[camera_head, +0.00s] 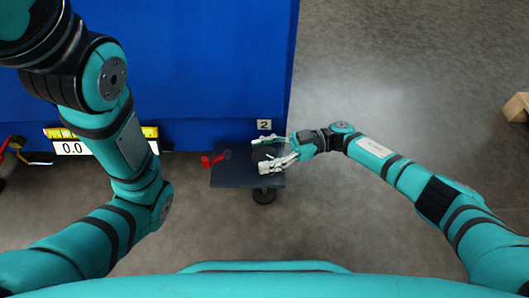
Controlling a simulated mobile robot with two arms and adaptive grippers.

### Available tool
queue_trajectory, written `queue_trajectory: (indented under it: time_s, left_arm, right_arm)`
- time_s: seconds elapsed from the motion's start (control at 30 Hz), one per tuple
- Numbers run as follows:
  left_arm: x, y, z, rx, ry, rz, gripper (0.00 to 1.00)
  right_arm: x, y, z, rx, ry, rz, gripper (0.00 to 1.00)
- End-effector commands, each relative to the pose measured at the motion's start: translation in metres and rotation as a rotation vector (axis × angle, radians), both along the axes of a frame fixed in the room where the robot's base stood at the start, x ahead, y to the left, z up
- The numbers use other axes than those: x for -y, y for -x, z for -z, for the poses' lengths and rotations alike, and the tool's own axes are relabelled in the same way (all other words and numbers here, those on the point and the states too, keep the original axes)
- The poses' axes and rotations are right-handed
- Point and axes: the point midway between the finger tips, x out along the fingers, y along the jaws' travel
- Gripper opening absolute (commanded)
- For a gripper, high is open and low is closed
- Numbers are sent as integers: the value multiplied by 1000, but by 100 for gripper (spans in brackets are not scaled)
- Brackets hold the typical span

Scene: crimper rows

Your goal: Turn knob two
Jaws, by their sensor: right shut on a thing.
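The label with the number 2 (264,125) is on the blue machine's front edge, just above a dark shelf (232,179). My right gripper (261,155) is over the right part of this shelf, below the label. Its two fingers are shut around a dark, round-looking knob, mostly hidden between them and hard to tell from the dark shelf. My left arm comes in from the left and bends up out of the picture, so its gripper is out of view.
The large blue machine (200,70) fills the upper middle. A red handle (212,160) is at the shelf's left end. A black round part (264,196) is below the shelf. A readout showing 0.0 (70,148) is at the left. Grey floor is clear at right, except a wooden block (516,107).

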Motion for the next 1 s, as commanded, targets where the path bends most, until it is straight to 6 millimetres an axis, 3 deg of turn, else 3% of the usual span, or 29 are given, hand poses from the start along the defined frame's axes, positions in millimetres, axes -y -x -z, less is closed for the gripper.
queue_trajectory:
  time_s: [0.03, 0.2, 0.57, 0.9, 1.0]
  left_arm:
    - [0, 0, 0, 0, 0, 0, 82]
    - [0, 0, 0, 0, 0, 0, 82]
    - [0, -2, -6, -5, 0, -2, 82]
    - [0, -1, -63, -3, 0, 0, 82]
    - [0, -1, -71, -3, 0, 0, 82]
  right_arm:
    - [0, 0, 0, 2, 0, 0, 61]
    - [0, 0, 0, 1, 0, 1, 82]
    - [0, 1, -2, -2, 0, 23, 82]
    - [0, 4, -8, -8, -1, 358, 82]
    - [-1, 4, -5, -8, -3, 481, 82]
